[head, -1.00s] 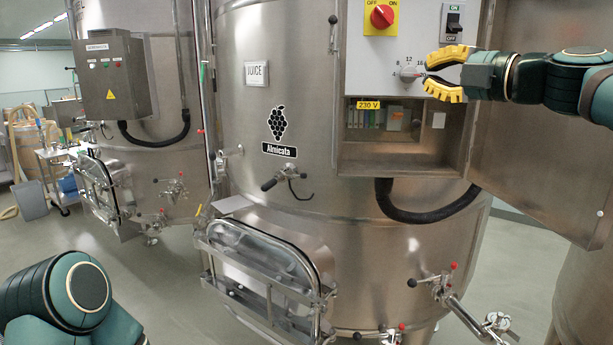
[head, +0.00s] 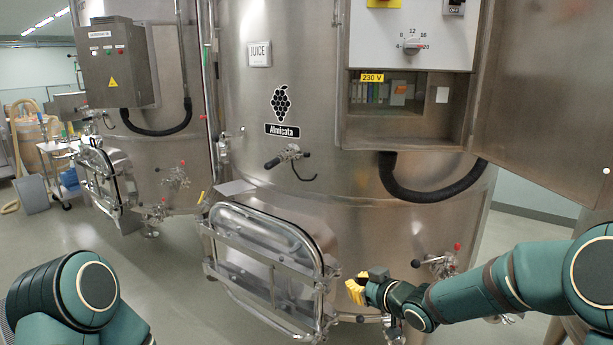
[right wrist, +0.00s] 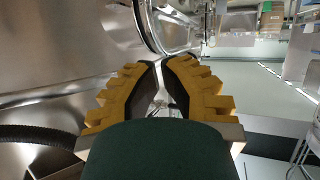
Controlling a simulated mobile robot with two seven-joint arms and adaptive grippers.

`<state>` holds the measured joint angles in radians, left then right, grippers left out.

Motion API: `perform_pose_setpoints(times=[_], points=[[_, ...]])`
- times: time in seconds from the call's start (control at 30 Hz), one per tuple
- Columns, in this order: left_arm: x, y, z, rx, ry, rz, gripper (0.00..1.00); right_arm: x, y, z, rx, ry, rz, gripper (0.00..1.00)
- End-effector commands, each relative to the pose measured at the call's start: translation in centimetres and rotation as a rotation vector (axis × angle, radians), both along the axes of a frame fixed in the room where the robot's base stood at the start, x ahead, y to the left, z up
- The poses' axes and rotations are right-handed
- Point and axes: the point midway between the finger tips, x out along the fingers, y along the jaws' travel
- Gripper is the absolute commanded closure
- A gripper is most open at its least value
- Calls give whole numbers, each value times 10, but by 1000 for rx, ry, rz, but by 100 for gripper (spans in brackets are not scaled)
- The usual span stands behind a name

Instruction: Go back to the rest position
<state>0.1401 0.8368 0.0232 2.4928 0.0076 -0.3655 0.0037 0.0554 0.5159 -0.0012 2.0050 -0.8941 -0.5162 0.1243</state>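My right gripper (head: 356,289) is low in front of the juice vat, to the right of its oval hatch in the head view. Its yellow fingers also show in the right wrist view (right wrist: 160,64). They curve toward each other with a narrow gap between the tips and nothing held. My right arm comes in from the lower right. My left arm's rounded green link is at the lower left; the left gripper is out of view. The temperature dial (head: 411,47) on the control panel is well above the right gripper, untouched.
The juice vat (head: 350,225) fills the middle, with its hatch (head: 262,243) and valves (head: 440,263) close to the right gripper. An open cabinet door (head: 555,100) is above the right arm. A second vat (head: 165,170) stands left. Floor (head: 150,265) is clear between my left arm and the hatch.

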Motion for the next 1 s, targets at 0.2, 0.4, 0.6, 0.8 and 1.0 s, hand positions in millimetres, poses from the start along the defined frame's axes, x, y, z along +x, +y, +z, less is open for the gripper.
perform_pose_setpoints(times=[0.2,0.4,0.6,0.8,1.0], points=[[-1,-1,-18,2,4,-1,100,-72,11,-141,106,393,-166,100],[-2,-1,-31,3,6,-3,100,-166,17,-240,151,752,-330,100],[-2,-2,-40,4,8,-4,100,-252,20,-293,153,1026,-463,100],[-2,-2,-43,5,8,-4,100,-288,21,-307,147,1135,-522,100],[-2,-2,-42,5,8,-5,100,-289,20,-307,147,1140,-525,100]])
